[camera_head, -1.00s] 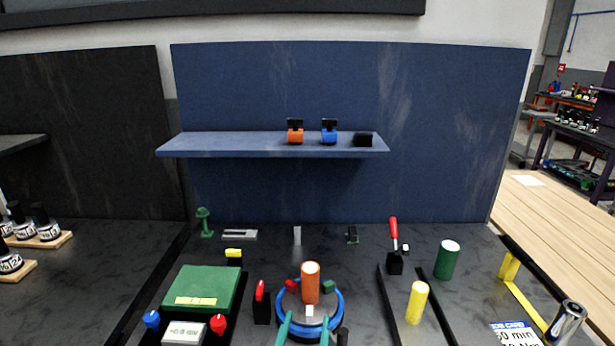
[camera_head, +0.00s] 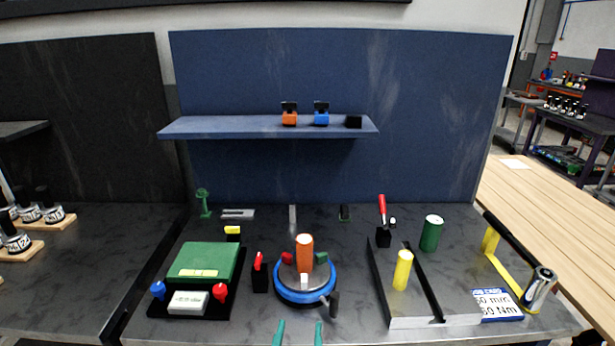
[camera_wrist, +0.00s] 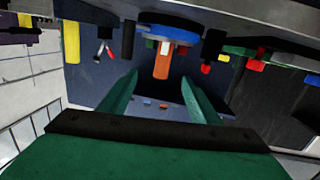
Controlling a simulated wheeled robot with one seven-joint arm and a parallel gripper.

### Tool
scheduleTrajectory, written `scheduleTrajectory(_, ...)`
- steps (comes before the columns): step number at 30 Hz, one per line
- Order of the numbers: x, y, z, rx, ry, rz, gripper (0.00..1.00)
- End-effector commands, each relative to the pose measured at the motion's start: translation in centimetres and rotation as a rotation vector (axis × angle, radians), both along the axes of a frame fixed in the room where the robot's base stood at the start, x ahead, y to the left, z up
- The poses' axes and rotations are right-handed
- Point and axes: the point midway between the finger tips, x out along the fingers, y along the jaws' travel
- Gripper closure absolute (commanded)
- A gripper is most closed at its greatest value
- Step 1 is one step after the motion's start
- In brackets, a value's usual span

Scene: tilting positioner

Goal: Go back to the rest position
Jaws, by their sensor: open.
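My gripper (camera_head: 299,333) shows as two green fingers at the bottom edge of the head view, in front of the blue-ringed positioner (camera_head: 305,296). Its fingers are apart with nothing between them; they also show in the wrist view (camera_wrist: 156,92). An orange cylinder (camera_head: 304,254) stands on the positioner's disc, with a red block (camera_head: 287,258) and a green block (camera_head: 321,258) beside it. The fingers are apart from the cylinder. The rest of my arm is outside the head view.
A green box (camera_head: 203,261) with a display stands left. A yellow cylinder (camera_head: 402,270) stands between dark rails, with a green cylinder (camera_head: 431,233) behind. A blue shelf (camera_head: 230,127) hangs at the back. The table's front right holds a label card (camera_head: 495,304).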

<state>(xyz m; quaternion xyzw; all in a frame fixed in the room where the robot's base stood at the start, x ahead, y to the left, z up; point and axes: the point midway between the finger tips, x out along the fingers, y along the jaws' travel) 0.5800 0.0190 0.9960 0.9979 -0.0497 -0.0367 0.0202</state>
Motion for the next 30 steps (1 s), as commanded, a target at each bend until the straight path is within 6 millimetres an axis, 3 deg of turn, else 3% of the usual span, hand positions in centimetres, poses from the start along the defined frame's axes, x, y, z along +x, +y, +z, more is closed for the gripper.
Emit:
scheduleTrajectory(5, -2.2, -0.2, -2.7, -0.018, 0.022, 0.026, 0.43)
scheduleTrajectory(11, -6.6, -0.8, -6.8, -0.038, 0.056, 0.064, 0.43)
scheduleTrajectory(21, -16.4, -1.1, -12.1, -0.034, 0.105, 0.123, 0.43)
scheduleTrajectory(30, -25.7, -1.4, -13.9, 0.002, 0.14, 0.13, 0.43)
